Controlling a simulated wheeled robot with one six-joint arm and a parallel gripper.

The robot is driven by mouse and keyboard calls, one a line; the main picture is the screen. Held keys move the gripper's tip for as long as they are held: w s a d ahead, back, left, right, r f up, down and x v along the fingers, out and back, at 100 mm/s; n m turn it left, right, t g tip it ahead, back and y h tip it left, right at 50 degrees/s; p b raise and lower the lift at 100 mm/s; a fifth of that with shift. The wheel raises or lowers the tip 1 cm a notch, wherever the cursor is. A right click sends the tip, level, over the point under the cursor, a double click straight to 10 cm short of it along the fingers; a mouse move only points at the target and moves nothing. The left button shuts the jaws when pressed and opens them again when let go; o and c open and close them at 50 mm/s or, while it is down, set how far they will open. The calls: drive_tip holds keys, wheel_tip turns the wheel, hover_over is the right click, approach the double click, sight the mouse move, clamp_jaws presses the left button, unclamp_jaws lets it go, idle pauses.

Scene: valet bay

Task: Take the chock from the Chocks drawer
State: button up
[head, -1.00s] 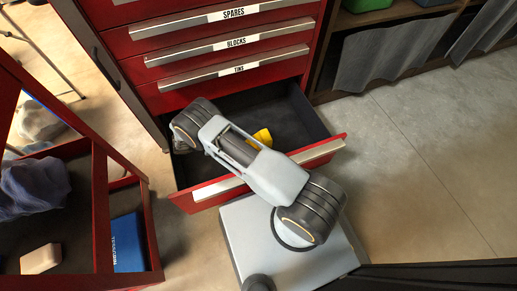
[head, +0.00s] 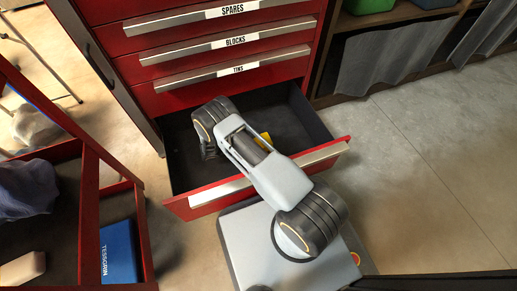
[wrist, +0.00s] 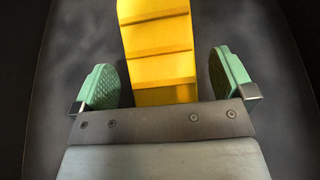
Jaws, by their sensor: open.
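The yellow chock (wrist: 158,50) has a stepped face and lies on the dark floor of the open bottom drawer. In the wrist view its near end is between the two green pads of my gripper (wrist: 165,82), which is open, with a gap on each side. In the head view only a small yellow part of the chock (head: 265,137) shows past my arm. The drawer (head: 325,158) is pulled out from the red cabinet; its own label is not visible. My gripper is hidden behind my arm in the head view.
Shut drawers labelled Spares (head: 231,11), Blocks (head: 235,41) and Tins (head: 238,70) are above. A red cart (head: 88,215) at left holds a blue box (head: 118,250), a dark cloth and a pale block. A shelf with grey curtains (head: 390,55) stands at right. The floor at right is clear.

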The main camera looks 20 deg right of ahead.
drive_tip(key=shift+x, duration=1.3)
drive_tip(key=c, duration=1.3)
